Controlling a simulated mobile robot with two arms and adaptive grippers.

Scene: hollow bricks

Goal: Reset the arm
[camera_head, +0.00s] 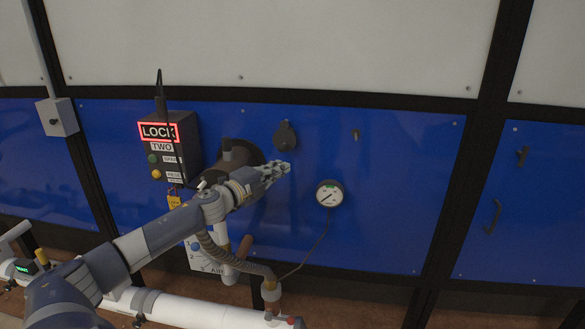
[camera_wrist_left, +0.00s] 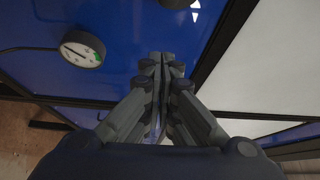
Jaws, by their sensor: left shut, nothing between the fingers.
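My left arm reaches in from the lower left in the head view. Its gripper (camera_head: 285,168) is in front of the blue wall panel (camera_head: 390,180), just below a dark round knob (camera_head: 285,136) and to the left of a round white gauge (camera_head: 328,194). In the left wrist view my left gripper (camera_wrist_left: 162,62) has its fingers together, with nothing between them. The gauge (camera_wrist_left: 82,50) shows there at upper left, apart from the fingers. My right gripper is in neither view.
A dark box (camera_head: 178,145) with a lit red LOCK sign is on the wall left of the gripper. A white pipe (camera_head: 185,310) and a hose (camera_head: 235,262) run below the arm. Black frame posts (camera_head: 470,150) divide the panels. The panel right of the gauge is mostly bare.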

